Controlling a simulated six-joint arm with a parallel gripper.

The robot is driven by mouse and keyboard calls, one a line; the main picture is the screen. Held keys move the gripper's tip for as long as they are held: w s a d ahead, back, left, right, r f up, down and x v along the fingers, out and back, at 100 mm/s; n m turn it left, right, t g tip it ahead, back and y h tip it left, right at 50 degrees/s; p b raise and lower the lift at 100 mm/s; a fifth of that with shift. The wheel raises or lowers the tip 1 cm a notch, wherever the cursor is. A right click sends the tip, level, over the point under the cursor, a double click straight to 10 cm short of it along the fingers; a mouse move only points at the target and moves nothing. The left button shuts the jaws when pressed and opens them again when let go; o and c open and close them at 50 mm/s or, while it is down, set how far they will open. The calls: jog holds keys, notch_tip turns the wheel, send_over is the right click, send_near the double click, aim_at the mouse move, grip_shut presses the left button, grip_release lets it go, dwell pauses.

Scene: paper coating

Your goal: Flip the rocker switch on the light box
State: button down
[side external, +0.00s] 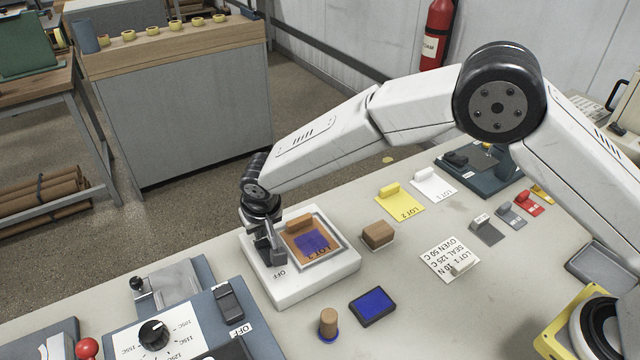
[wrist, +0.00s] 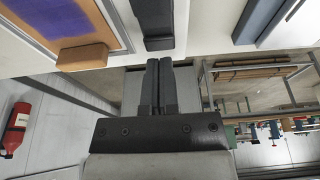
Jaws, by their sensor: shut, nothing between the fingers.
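The light box (side external: 310,288) is a white slab with an OFF label at its near left corner. A framed orange sheet (side external: 292,242) with a purple patch lies on it. The rocker switch (wrist: 158,22) shows as a dark block on the white box in the wrist view. In the side view my gripper mostly covers it. My gripper (wrist: 158,64) is shut and empty, its two dark fingers together. It points down at the left part of the box, close to the switch. I cannot tell whether the tips touch the switch.
A wooden block (side external: 377,235), a blue ink pad (side external: 373,306) and a round wooden stamp (side external: 328,323) stand right and in front of the box. A blue machine with a dial (side external: 152,333) is at the front left. Yellow (side external: 400,205) and white cards lie behind.

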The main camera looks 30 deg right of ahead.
jog(key=shift+f, duration=0.5)
jog(key=shift+w+f, duration=0.2)
jog(key=shift+f, duration=0.15)
jog(key=shift+s+r, duration=0.15)
jog(key=shift+s, duration=0.1)
jog(key=shift+s+r, duration=0.2)
jog(key=shift+s, duration=0.3)
jog(key=shift+r, duration=0.1)
